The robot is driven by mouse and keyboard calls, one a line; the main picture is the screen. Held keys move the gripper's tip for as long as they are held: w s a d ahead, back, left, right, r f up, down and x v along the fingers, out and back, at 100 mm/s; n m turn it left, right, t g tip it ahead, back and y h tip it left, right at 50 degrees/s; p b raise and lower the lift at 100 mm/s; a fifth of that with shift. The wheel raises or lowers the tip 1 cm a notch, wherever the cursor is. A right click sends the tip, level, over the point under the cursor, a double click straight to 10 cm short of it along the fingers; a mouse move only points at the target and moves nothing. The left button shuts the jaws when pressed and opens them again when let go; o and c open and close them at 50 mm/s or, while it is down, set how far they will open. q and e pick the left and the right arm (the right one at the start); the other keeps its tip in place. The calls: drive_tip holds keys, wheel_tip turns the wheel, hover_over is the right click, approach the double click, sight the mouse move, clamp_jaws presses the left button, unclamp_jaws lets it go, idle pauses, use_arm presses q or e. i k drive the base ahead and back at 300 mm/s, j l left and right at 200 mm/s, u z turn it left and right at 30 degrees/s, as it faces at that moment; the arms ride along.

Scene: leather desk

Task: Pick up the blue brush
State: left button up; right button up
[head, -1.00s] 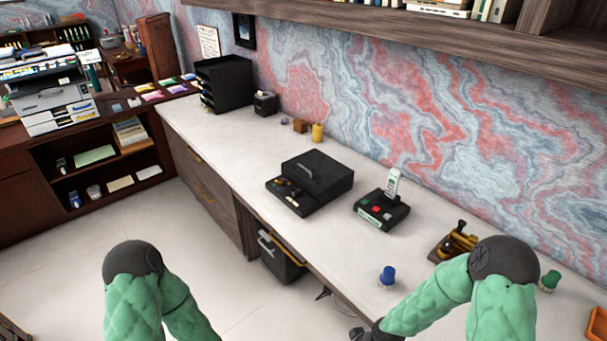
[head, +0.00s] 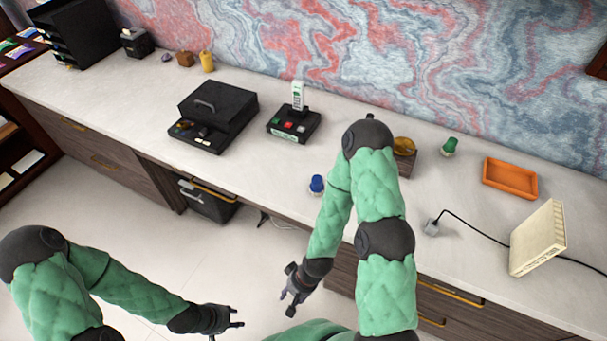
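The blue brush (head: 317,184) is a small piece with a blue top and a pale base. It stands upright on the white desktop near its front edge, just left of my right arm. My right gripper (head: 286,304) is in front of the desk, lower in the picture than the brush and apart from it. Its fingers look spread and empty. My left gripper (head: 238,318) is further left over the floor, with its fingers apart and nothing between them.
A green-topped piece (head: 449,146) and an orange tray (head: 510,178) are on the desk to the right. A white router (head: 538,238) with a cable stands near the front edge. A phone base (head: 294,124) and a black box (head: 216,112) stand left of my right arm.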

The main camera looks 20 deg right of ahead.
sight(316, 187)
drive_tip(key=i+j+z, duration=0.15)
drive_tip(key=z, duration=0.3)
drive_tip(key=i+j+z, duration=0.1)
drive_tip(key=j+z, duration=0.15)
drive_tip(key=z, duration=0.2)
